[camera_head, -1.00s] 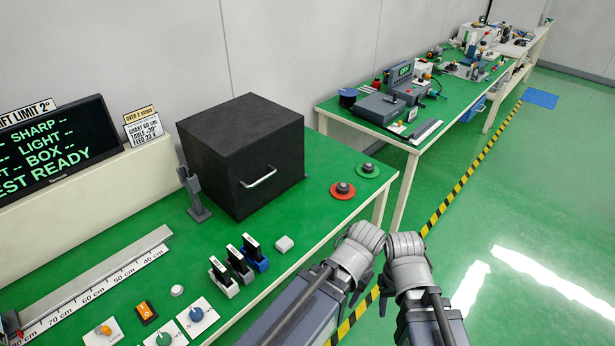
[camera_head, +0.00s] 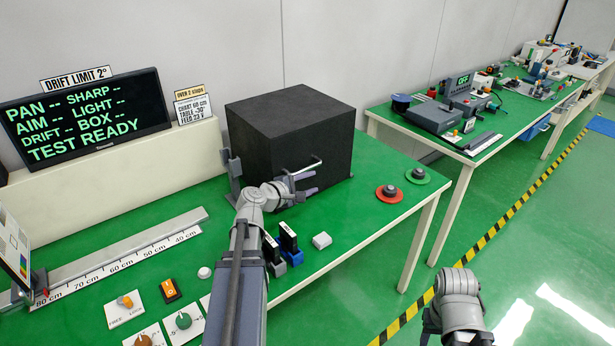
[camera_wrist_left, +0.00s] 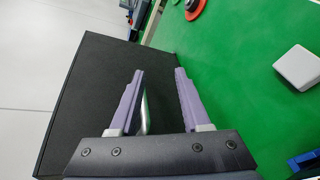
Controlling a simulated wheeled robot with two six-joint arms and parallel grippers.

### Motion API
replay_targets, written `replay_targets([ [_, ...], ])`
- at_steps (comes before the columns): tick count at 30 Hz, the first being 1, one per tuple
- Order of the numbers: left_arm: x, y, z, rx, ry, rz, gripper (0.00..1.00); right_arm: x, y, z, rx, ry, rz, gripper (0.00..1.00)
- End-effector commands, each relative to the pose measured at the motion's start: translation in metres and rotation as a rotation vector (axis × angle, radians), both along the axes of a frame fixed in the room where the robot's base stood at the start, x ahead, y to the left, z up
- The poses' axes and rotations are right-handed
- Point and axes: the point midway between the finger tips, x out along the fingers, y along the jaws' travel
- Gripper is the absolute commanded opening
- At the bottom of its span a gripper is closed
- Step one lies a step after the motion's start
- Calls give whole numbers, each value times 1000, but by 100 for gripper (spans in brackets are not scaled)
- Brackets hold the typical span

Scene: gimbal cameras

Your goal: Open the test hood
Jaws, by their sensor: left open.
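The test hood is a black box (camera_head: 275,112) standing shut on the green bench, with a pale bar handle (camera_head: 312,166) on its front face. My left gripper (camera_head: 308,184) is in front of that face, right at the handle, with its purple fingers apart. In the left wrist view, the handle (camera_wrist_left: 145,112) shows between the open fingers (camera_wrist_left: 158,75), close to the left one. I cannot tell whether a finger touches it. My right arm's wrist is at the lower right in the head view; its fingers do not show.
A small white block (camera_head: 322,240) and blue and grey holders stand in front. A screen (camera_head: 85,115) reads TEST READY. The second bench is beyond a gap.

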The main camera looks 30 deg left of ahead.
Motion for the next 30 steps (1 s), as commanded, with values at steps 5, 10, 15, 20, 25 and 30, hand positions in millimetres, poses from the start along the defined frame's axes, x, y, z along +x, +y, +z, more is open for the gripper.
replay_targets([
  [5, -7, 46, 8, -105, -59, 126, 47, 0, 0, -7, 0, 0, 0, 50],
  [10, -8, 53, 11, -123, -69, 145, 47, 0, 0, -7, 0, 0, 0, 50],
  [15, -2, 51, 9, -122, -69, 141, 47, 0, 0, -8, 0, 0, 0, 50],
  [20, 14, 51, 5, -120, -68, 140, 47, 0, 0, -13, 0, 0, 0, 50],
  [25, 40, 49, -1, -119, -68, 139, 47, 0, 0, -19, 0, 0, 0, 50],
  [30, 62, 47, -6, -119, -68, 139, 47, 0, 0, -23, 0, 0, 0, 50],
])
